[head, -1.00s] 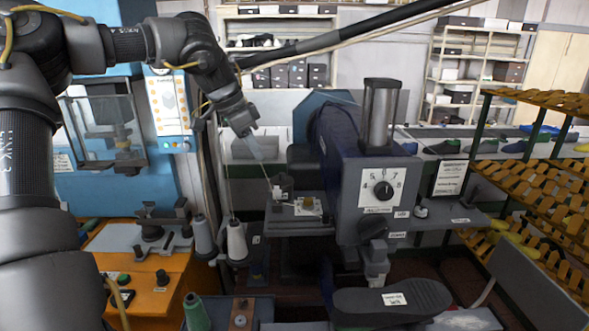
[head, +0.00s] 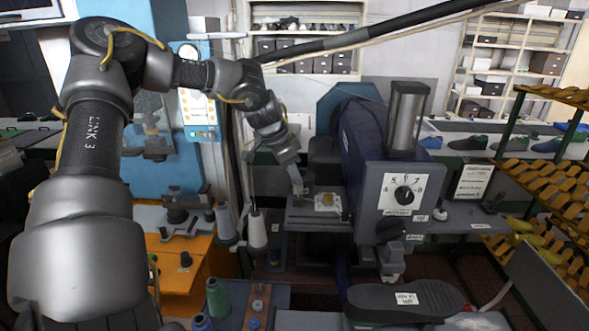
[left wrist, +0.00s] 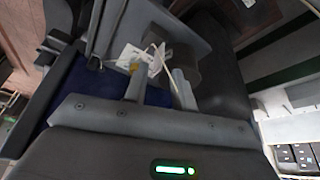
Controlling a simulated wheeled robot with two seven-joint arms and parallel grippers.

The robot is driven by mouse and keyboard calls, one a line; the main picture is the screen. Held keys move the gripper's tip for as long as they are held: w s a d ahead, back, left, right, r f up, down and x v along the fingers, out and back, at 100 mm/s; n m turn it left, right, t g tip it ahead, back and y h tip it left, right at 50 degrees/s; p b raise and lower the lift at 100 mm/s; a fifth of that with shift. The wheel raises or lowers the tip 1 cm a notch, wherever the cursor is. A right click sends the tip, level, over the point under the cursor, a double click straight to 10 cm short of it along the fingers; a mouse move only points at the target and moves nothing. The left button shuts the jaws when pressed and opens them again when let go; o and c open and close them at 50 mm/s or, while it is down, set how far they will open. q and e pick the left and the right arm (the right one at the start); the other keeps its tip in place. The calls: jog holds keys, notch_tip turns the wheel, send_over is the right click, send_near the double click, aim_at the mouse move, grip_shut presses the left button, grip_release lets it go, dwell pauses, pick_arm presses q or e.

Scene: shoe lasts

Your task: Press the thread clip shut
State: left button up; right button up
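The sewing machine (head: 362,150) is dark blue and grey with a numbered dial. On its small grey shelf (head: 305,222) lies a white plate with a yellow part (head: 327,201), which also shows in the left wrist view (left wrist: 137,66). I cannot tell for sure which small part there is the thread clip. My left gripper (head: 299,190) is low over the left end of this shelf. In the left wrist view its two fingers (left wrist: 160,82) stand apart, with a thin white thread and a dark grey cylinder (left wrist: 186,66) beyond the tips. I cannot tell whether they touch anything. My right gripper is not in view.
A dark shoe sole (head: 405,298) lies at the front right. Yellow racks (head: 545,180) stand at the right. A black pole crosses above the machine.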

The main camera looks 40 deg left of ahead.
pick_arm(q)
jog(key=shift+w+d+f, duration=0.15)
jog(key=shift+w+f, duration=0.05)
jog(key=shift+f, duration=0.25)
grip_shut()
jog(key=shift+b, duration=0.3)
